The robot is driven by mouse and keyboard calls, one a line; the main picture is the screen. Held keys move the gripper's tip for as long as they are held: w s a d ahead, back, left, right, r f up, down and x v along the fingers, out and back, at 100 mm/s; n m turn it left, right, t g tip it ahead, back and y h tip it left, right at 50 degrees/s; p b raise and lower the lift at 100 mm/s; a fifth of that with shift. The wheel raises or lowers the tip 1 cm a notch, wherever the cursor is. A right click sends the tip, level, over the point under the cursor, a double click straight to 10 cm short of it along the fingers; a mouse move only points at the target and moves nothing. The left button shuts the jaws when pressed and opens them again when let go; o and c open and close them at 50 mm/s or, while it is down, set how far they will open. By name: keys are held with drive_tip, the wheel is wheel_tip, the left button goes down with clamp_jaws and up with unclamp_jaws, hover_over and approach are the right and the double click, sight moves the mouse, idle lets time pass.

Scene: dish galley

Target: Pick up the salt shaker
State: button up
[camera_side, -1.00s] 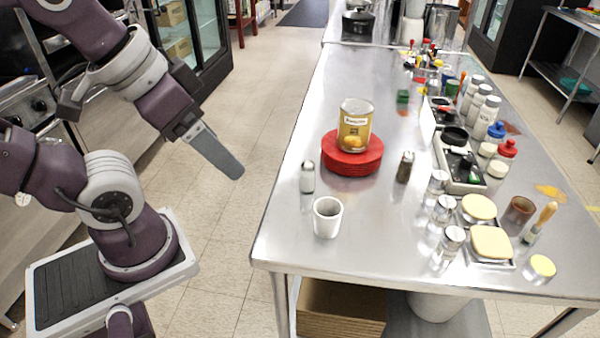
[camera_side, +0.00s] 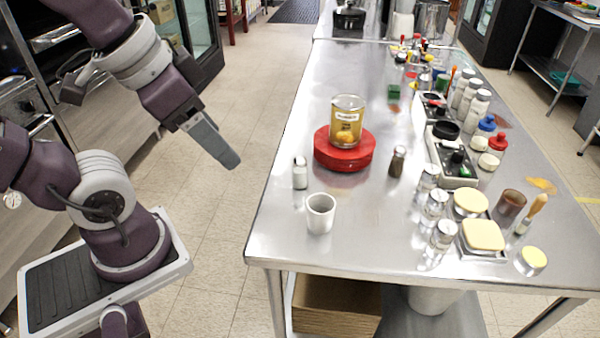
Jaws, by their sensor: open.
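A small shaker (camera_side: 300,174) with white contents and a metal top, likely the salt shaker, stands upright near the table's left edge. A darker-filled shaker (camera_side: 397,162) stands upright further right, past the red round stack. My gripper (camera_side: 228,158) hangs off the left side of the table in the picture, up and left of the white shaker and apart from it. It points down to the right. It is open and empty, though its fingers overlap from this side.
A white cup (camera_side: 320,213) stands just in front of the white shaker. Jars, bottles and yellow-topped containers crowd the table's right side. The front left of the steel table (camera_side: 275,225) is clear.

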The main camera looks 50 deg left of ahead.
drive_tip(key=w+a+f+m+g, duration=0.25)
drive_tip(key=w+m, duration=0.25)
drive_tip(key=w, duration=0.4)
drive_tip(key=m+g, duration=0.3)
drive_tip(key=m, duration=0.8)
hover_over(300, 171)
drive_tip(key=a, duration=0.2)
drive_tip(key=f, duration=1.4)
drive_tip(key=shift+w+d+f, duration=0.2)
drive_tip(key=shift+f, duration=0.05)
drive_tip(key=f, duration=0.7)
drive_tip(key=shift+w+d+f, duration=0.1)
drive_tip(key=shift+w+f, duration=0.2)
clamp_jaws()
